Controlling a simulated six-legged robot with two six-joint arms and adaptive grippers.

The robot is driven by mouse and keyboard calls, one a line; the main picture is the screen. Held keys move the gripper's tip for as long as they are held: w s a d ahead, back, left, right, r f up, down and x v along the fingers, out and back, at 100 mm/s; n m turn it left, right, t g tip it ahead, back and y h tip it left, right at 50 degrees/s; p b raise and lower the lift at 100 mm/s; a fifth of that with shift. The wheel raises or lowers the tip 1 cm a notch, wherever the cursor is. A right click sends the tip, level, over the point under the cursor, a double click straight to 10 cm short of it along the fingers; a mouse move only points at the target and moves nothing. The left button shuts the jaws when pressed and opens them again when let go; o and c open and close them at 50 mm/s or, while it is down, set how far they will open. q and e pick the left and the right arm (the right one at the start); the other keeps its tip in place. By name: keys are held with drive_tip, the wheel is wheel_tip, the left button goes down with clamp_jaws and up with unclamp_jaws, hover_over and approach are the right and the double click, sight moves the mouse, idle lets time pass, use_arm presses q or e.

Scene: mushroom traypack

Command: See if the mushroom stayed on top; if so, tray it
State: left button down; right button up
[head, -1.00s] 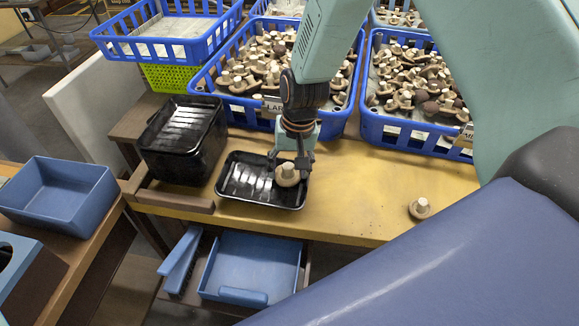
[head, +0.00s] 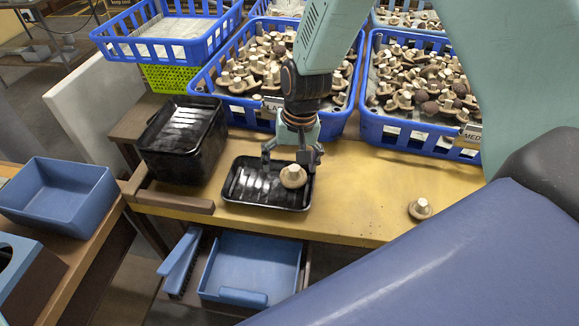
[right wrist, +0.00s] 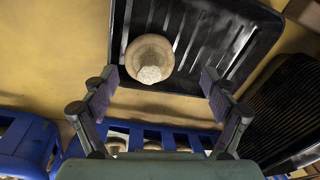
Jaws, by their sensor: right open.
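A black ribbed tray (head: 246,187) lies on the yellow table. One pale brown mushroom (head: 293,177) sits in its right part, stem up. The right wrist view shows this mushroom (right wrist: 150,57) inside the tray (right wrist: 222,45), near one edge. My right gripper (head: 292,160) is open just above it; the fingers (right wrist: 159,80) are spread apart and hold nothing. Another mushroom (head: 420,209) rests alone on the table's right part, near the front edge, stem up. My left gripper is not in view.
A stack of black trays (head: 184,140) stands left of the tray. Blue crates of mushrooms (head: 343,125) (head: 420,140) stand behind my gripper. A blue bin (head: 58,195) is at the left, and a blue drawer-like tray (head: 254,262) is below the table edge. Table between tray and lone mushroom is clear.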

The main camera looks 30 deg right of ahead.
wheel_tip(320, 180, up, 10)
drive_tip(key=shift+s+d, duration=0.45)
drive_tip(key=shift+r, duration=0.1)
drive_tip(key=f, duration=0.8)
drive_tip(key=w+a+f, duration=0.1)
drive_tip(key=f, duration=0.3)
drive_tip(key=shift+f, duration=0.15)
wheel_tip(320, 180, up, 2)
drive_tip(key=shift+w+p, duration=0.1)
drive_tip(key=shift+p, duration=0.8)
drive_tip(key=shift+r+p, duration=0.85)
drive_tip(key=shift+r, duration=0.05)
drive_tip(key=shift+r+p, duration=0.2)
drive_tip(key=shift+p, duration=0.1)
